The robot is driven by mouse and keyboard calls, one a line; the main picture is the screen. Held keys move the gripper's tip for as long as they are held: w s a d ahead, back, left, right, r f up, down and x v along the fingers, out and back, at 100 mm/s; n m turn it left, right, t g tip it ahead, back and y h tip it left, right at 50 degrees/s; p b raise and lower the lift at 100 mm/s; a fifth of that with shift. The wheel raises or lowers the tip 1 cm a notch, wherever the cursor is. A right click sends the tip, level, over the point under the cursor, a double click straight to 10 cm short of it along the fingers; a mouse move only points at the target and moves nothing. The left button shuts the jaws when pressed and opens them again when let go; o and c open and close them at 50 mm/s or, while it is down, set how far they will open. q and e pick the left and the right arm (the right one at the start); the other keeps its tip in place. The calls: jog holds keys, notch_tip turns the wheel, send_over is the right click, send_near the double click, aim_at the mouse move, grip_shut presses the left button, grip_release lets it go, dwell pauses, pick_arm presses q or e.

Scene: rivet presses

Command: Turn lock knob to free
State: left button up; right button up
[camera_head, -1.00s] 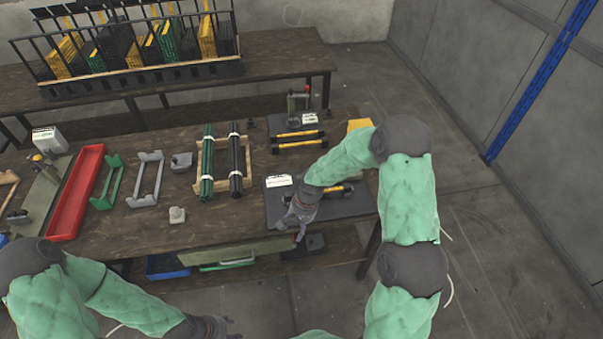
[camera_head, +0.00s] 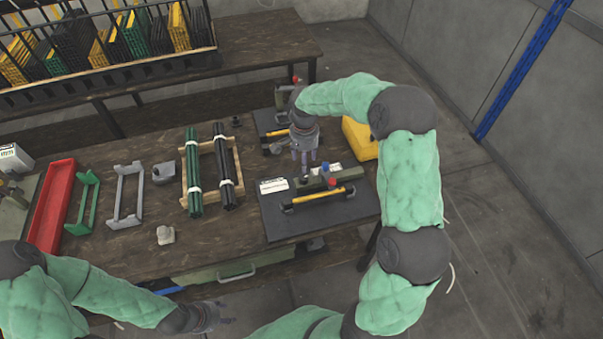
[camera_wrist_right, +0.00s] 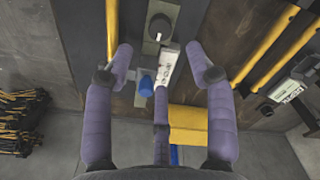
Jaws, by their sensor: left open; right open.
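The rivet press (camera_head: 345,174) is a green-grey bar with a blue part (camera_head: 326,169) and a red knob (camera_head: 332,182), on a dark mat (camera_head: 290,227). The right wrist view shows a black round knob with a white mark (camera_wrist_right: 160,27), a white label (camera_wrist_right: 167,65) and a blue knob (camera_wrist_right: 146,85). I cannot tell for sure which is the lock knob. My left gripper (camera_head: 222,312) is open and empty in front of the table.
A second press on a dark mat (camera_head: 268,122) stands behind my right gripper. A yellow box (camera_head: 360,138) is close on its right. Rods on a wooden rack (camera_head: 208,172), grey and green brackets and a red tray (camera_head: 52,205) lie to the left.

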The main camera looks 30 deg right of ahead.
aim_at(304, 177)
notch_tip(304, 177, down, 10)
jog(key=shift+r+b, duration=0.25)
jog(key=shift+b, duration=0.8)
grip_shut()
